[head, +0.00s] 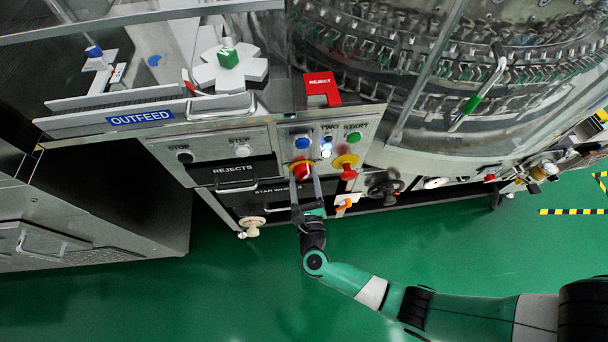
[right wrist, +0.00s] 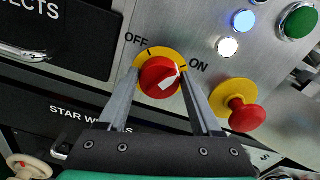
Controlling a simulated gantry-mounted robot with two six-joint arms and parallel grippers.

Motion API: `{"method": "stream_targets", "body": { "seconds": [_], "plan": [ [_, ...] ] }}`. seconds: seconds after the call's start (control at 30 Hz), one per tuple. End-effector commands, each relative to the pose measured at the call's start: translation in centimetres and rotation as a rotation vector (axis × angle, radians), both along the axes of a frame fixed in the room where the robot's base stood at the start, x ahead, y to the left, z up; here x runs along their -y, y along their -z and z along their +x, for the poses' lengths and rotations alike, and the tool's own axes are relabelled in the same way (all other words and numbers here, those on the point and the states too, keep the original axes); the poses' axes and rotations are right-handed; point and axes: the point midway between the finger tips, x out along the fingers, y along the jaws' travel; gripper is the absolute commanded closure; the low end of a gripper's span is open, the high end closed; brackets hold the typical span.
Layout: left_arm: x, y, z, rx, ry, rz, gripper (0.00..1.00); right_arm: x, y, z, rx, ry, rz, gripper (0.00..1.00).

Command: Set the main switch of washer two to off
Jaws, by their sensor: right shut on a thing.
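The main switch (head: 301,170) is a red rotary knob on a yellow plate, on the grey panel marked TWO. OFF is printed at the plate's upper left. My right gripper (head: 304,181) comes from below and is shut on the knob, one finger on each side, as the right wrist view also shows (right wrist: 160,84). My left gripper is not in view.
A red mushroom button (head: 348,173) on a yellow plate sits close right of the switch. Blue (head: 302,143), white (head: 326,154) and green (head: 353,138) buttons or lamps are above. The REJECTS drawer (head: 234,172) is at left. Green floor (head: 230,285) lies open in front.

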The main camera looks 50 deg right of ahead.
Motion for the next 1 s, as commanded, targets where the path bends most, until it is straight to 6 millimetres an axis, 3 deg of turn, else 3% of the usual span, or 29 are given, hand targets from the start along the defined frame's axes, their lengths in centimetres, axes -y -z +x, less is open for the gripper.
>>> {"method": "stream_targets", "body": {
  "seconds": [1.0],
  "plan": [
    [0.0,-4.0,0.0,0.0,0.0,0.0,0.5,-0.3,0.2,0.2,-0.62,0.001,-0.731,0.9]
  ]
}}
